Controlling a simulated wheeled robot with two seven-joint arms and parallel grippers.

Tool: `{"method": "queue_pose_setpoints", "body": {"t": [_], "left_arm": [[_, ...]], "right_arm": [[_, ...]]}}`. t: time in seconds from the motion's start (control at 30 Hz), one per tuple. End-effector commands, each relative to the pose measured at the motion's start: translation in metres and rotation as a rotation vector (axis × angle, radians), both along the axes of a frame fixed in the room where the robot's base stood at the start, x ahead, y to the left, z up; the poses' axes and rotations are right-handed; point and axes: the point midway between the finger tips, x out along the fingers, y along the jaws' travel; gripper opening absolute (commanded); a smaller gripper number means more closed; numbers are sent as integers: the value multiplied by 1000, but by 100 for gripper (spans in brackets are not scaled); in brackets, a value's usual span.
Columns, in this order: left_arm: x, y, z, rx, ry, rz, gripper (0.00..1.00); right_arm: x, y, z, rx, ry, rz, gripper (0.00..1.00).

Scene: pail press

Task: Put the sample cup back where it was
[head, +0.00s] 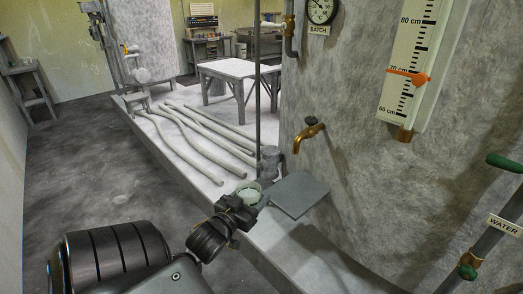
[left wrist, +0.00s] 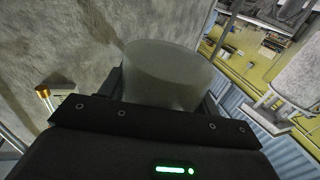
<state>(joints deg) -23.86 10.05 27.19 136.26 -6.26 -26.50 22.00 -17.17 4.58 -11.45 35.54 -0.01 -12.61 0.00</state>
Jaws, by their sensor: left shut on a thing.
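The sample cup (head: 248,194) is a small, pale, translucent round cup. My left gripper (head: 243,205) is shut on it and holds it beside the grey plate (head: 300,194) that juts from the tank wall. In the left wrist view the cup (left wrist: 166,72) stands between the fingers, its lower part hidden by the gripper body. I cannot tell from the head view whether the cup touches anything below it. My right gripper is not in view.
A brass tap (head: 309,134) sticks out of the rough tank wall above the plate. A thin upright pole (head: 257,100) and a grey cylinder (head: 270,160) stand just behind the cup. Pale hoses (head: 205,135) lie on the platform. A green-handled water pipe (head: 490,240) is at right.

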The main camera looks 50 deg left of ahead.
Motion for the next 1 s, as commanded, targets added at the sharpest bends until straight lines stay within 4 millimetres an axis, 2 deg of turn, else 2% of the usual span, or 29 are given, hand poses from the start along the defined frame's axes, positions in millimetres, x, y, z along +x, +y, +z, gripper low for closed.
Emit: {"method": "queue_pose_setpoints", "body": {"t": [0.57, 0.67, 0.77, 0.87, 1.0], "left_arm": [[-4, 4, -2, 1, 0, 19, 30], [-2, -7, -10, -3, 0, 18, 30], [7, -33, -19, -6, -1, -7, 30], [20, -72, -23, -7, -5, -51, 30], [40, -138, -17, -6, -8, -139, 30]], "right_arm": [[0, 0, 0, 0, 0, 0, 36], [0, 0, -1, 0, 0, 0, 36], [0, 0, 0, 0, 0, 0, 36], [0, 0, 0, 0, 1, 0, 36], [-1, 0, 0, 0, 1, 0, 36]]}}
